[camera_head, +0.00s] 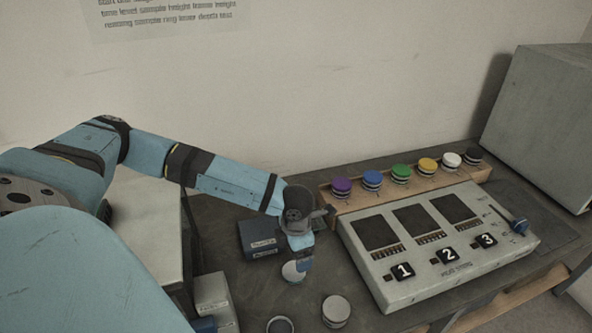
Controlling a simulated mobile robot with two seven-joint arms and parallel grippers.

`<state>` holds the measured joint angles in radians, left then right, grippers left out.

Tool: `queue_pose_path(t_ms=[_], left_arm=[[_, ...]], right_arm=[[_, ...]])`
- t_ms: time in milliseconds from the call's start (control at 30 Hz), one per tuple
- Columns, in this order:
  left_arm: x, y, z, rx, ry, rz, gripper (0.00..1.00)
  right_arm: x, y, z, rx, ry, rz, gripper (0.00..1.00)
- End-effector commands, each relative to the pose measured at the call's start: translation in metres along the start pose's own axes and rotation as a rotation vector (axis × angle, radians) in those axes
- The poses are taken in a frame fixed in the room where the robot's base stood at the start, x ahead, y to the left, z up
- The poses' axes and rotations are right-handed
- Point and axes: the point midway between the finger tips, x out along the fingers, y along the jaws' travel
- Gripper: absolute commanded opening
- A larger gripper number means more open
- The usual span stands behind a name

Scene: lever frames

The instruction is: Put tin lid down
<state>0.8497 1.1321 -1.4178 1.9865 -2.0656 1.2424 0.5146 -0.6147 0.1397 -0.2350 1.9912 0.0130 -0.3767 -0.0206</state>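My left gripper (301,264) points down over the dark bench, left of the grey panel. A pale round disc (291,272), which looks like a tin lid, shows right at its fingertips. The fingers partly cover the disc, and I cannot tell whether they are closed on it or whether it rests on the bench. A round tin with a pale top (336,310) stands nearer the front. A dark-centred ring (280,325), perhaps an open tin, is cut by the bottom edge. My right gripper is not in view.
A dark labelled box (258,252) sits behind my gripper. A grey cabinet (545,120) stands far right.

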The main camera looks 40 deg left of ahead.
Motion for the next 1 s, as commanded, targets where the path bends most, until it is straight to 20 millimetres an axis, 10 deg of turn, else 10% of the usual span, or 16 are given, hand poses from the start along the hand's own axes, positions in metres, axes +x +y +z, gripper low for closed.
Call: queue_pose_path(t_ms=[300,1000], left_arm=[[-0.038,0.000,0.000,0.000,0.000,0.000,0.89],[-0.040,0.000,0.000,0.000,0.000,0.000,0.89]], right_arm=[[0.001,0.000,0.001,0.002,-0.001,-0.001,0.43],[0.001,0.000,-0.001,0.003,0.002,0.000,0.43]])
